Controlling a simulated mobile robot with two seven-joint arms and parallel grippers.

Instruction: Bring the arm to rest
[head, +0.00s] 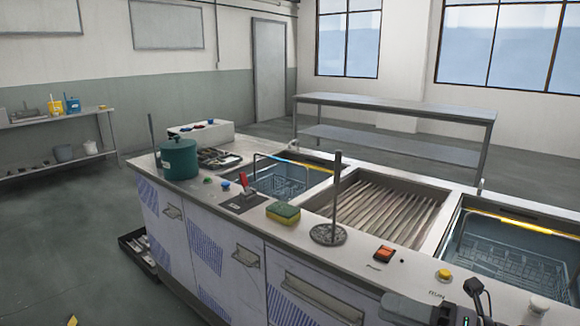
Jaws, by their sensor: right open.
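My right gripper (445,315) shows only in part at the bottom edge, right of centre, at the front of the counter. My left gripper is not in view. The long steel counter (300,228) holds a left tank (285,180) and a right tank (510,250), both with wire baskets inside, and a ribbed drain section (390,208) between them.
On the counter stand a green pot (179,160), a yellow-green sponge (283,213), an upright rod on a round perforated disc (328,235), a red switch (383,254) and a yellow button (444,274). A dark handle (474,288) stands close to my right gripper. Open floor lies left.

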